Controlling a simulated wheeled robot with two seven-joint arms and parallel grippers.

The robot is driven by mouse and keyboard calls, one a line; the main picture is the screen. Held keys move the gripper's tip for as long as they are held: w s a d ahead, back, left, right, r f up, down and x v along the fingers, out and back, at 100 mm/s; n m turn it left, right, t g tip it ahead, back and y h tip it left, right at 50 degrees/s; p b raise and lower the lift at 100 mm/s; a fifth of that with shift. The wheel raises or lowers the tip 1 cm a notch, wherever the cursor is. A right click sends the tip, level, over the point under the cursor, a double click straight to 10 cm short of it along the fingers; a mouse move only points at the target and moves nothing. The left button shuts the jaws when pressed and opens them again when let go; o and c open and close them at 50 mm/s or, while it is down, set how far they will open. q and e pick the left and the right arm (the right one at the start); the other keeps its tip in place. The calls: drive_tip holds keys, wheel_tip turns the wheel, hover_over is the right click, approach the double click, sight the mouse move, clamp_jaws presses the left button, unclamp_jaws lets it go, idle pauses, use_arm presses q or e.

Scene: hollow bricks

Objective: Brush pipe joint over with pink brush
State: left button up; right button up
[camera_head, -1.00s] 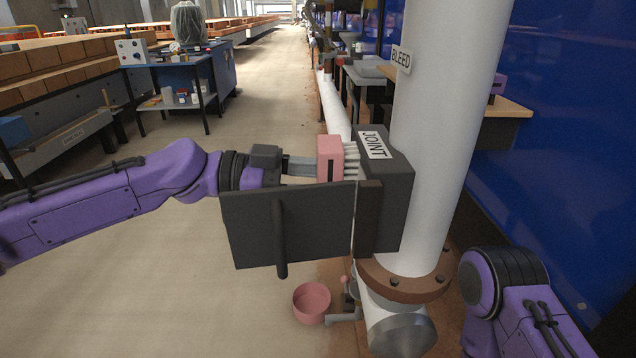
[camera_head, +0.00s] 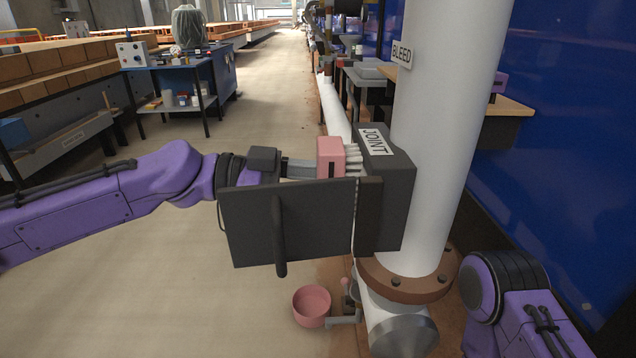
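The pink brush (camera_head: 331,158) has a pink block and pale bristles pointing right. The bristles reach the dark box labelled JOINT (camera_head: 398,184) on the white vertical pipe (camera_head: 446,110); they look in contact with its left side. My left gripper (camera_head: 298,168) comes in from the left and is shut on the brush. A dark panel with a vertical handle (camera_head: 285,224) hangs in front and hides part of the gripper and the brush's lower side. My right arm shows at the lower right, but its gripper is out of view.
A brown flange (camera_head: 410,280) is below the box, and a pink bowl (camera_head: 312,305) sits low, left of the pipe base. A blue panel (camera_head: 570,150) stands right. The floor (camera_head: 180,270) at left is clear.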

use_arm(q)
drive_tip(key=shift+a, duration=0.1)
drive_tip(key=a+p, duration=0.1)
drive_tip(key=a, duration=0.7)
drive_tip(key=shift+a, duration=0.4)
idle(0.6)
